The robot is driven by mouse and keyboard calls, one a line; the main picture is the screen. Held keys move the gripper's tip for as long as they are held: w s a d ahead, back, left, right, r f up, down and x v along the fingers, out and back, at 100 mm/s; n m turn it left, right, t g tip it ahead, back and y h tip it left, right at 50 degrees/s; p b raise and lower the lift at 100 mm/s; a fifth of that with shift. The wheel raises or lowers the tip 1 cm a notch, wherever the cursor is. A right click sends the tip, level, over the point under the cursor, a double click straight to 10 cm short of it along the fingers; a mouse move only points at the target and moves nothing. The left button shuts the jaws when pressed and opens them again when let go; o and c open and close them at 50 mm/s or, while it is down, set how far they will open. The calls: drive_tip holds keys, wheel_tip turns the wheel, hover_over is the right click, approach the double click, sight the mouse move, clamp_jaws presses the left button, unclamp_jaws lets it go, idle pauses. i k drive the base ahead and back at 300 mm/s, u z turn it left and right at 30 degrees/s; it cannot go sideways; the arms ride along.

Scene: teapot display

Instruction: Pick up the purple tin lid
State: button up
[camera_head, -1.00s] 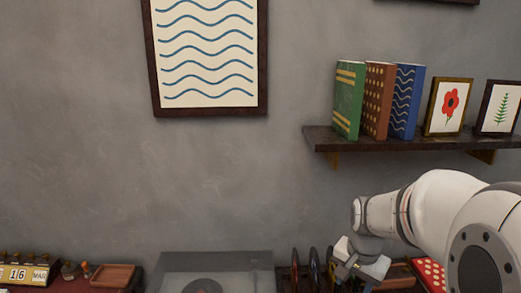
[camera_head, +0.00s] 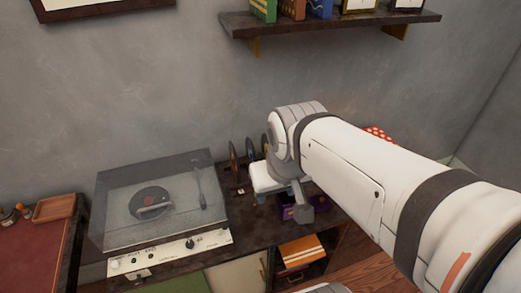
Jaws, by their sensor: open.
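A small dark purple tin (camera_head: 287,200) stands on the dark cabinet top, to the right of the record player. My gripper (camera_head: 300,211) is right in front of it in this view and hides much of it. The jaws are open, with a grey finger seen against the purple. I cannot tell the lid apart from the tin's body, or whether a finger touches it.
A record player (camera_head: 150,205) with a clear cover stands left of my gripper. Upright discs (camera_head: 250,150) stand behind it. A red polka-dot item (camera_head: 379,133) lies behind my arm. A wall shelf (camera_head: 330,25) with books and frames hangs above.

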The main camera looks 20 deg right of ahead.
sight(320, 203)
drive_tip(key=k, duration=1.25)
drive_tip(key=z, duration=0.65)
drive_tip(key=i, duration=1.55)
drive_tip(key=u, duration=0.1)
